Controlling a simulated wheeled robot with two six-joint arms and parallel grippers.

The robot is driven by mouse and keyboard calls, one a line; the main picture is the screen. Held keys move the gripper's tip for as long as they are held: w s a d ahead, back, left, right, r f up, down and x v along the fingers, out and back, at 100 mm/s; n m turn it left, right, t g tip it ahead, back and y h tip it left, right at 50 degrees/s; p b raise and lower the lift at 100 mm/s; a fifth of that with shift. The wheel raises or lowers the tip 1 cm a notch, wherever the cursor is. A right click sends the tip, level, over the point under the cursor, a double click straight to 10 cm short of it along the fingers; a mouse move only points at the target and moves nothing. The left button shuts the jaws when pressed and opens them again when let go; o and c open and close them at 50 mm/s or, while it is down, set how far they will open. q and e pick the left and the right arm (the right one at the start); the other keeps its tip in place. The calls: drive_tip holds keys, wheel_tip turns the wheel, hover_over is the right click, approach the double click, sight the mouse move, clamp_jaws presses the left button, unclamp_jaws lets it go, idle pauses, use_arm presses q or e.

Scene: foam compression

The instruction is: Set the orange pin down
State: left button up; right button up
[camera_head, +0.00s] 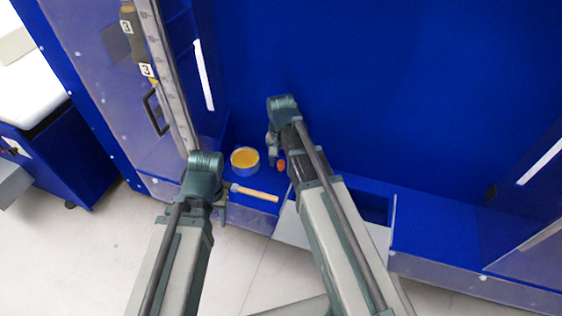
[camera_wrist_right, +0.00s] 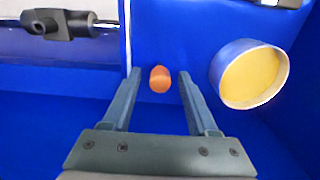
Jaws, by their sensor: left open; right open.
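The small orange pin (camera_head: 281,165) is on the blue surface, to the right of a round tub. In the right wrist view the pin (camera_wrist_right: 160,79) shows between the tips of my open right gripper (camera_wrist_right: 158,77), with a gap on both sides. In the head view my right gripper (camera_head: 273,153) is just beside the pin, partly hidden by its own wrist. My left gripper (camera_head: 222,208) is open at the front edge, near a wooden-handled tool (camera_head: 256,193); its fingers are small and partly hidden by the wrist.
The round tub with a yellow inside (camera_head: 245,159) stands close to the left of the pin; it also shows in the right wrist view (camera_wrist_right: 249,75). A recessed compartment (camera_head: 368,207) lies right of my right arm. A clear panel with a handle (camera_head: 155,110) stands at left.

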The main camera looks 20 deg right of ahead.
sight(281, 162)
wheel_tip(281, 162, up, 12)
drive_tip(key=p, duration=1.2)
drive_tip(key=s+a+n+h, duration=0.1)
drive_tip(key=s+a+n, duration=0.9)
drive_tip(key=s, duration=0.5)
drive_tip(key=shift+a+n, duration=0.3)
drive_tip(key=shift+a, duration=0.2)
drive_tip(key=shift+r, duration=0.1)
